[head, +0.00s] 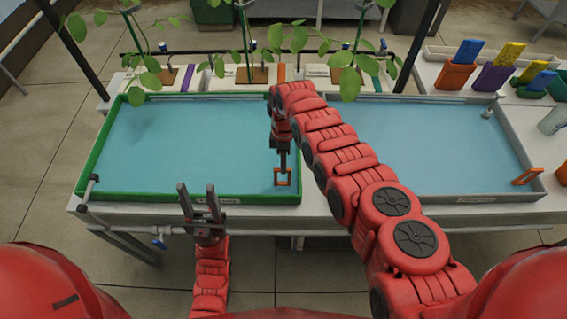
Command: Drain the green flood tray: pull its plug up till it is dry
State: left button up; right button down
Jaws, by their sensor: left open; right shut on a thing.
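The green flood tray (87,165) is on the left of the bench, with blue water over its whole visible floor. An orange loop handle, the plug's (282,184), is near the tray's front right corner. My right gripper (282,167) reaches down over this corner and is shut on the top of the handle. I cannot tell whether the plug is seated or lifted, as its lower part is not clear. My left gripper (197,190) is open and empty, its fingers pointing away from me at the tray's front rim.
A grey tray (544,176) with blue water and its own orange handle (527,176) is on the right, partly behind my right arm. Potted plants (252,75) line the back. Coloured holders (493,77) stand at back right. A pipe with a valve (160,241) is at front left.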

dwell(0.8)
notch_tip(320, 180, up, 4)
jog(key=p, duration=0.3)
jog(key=shift+f, duration=0.15)
jog(key=shift+w+f, duration=0.15)
jog(key=shift+f, duration=0.05)
jog(key=c, duration=0.8)
grip_release()
jog(key=shift+c, duration=0.2)
jog(key=shift+r, duration=0.1)
